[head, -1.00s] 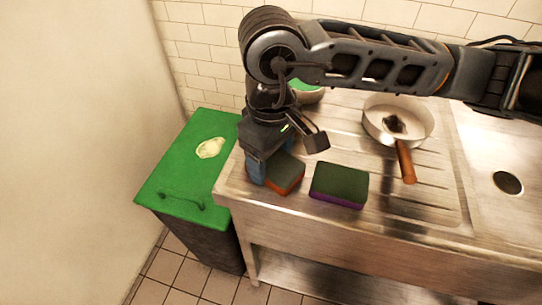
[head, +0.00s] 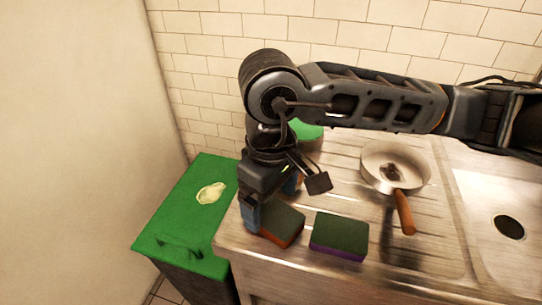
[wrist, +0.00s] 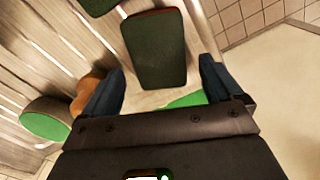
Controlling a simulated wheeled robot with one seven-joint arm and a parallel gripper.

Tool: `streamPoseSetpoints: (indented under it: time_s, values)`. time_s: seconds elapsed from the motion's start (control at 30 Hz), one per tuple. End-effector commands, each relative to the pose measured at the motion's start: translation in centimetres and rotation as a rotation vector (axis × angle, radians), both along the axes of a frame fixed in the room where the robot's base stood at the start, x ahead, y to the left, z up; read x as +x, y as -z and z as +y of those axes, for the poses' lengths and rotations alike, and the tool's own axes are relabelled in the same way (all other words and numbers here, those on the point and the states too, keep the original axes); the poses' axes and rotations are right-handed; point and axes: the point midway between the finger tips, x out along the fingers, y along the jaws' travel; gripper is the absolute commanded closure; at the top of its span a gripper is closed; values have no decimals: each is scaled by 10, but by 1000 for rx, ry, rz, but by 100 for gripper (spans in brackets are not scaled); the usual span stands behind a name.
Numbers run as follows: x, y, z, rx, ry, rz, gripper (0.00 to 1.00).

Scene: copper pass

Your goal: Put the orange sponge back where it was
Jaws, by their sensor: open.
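The orange sponge (head: 283,226) has a dark green top and an orange side. It lies flat near the left front corner of the steel counter. My gripper (head: 271,210) is open just above and behind it, partly covering it in the head view. In the wrist view the sponge (wrist: 153,48) lies ahead of my spread fingers (wrist: 160,88), roughly centred in the gap, with a thin orange-red edge at its far end. Nothing is held. Whether a finger touches the sponge cannot be told.
A purple-sided sponge (head: 339,236) lies close to its right. A pan (head: 396,168) with a wooden handle stands farther right, near a sink basin. A round container with a green top (head: 307,131) is behind my arm. A green-lidded bin (head: 180,222) stands left of the counter.

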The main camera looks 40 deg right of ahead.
Motion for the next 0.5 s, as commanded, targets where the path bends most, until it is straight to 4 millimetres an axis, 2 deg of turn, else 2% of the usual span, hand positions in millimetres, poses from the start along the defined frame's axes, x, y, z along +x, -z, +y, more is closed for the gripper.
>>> streamPoseSetpoints:
  time_s: [0.3,0.5]
  values:
    - [1,-57,0,-3,-1,-4,7]
    - [1,-86,0,-1,-1,-2,7]
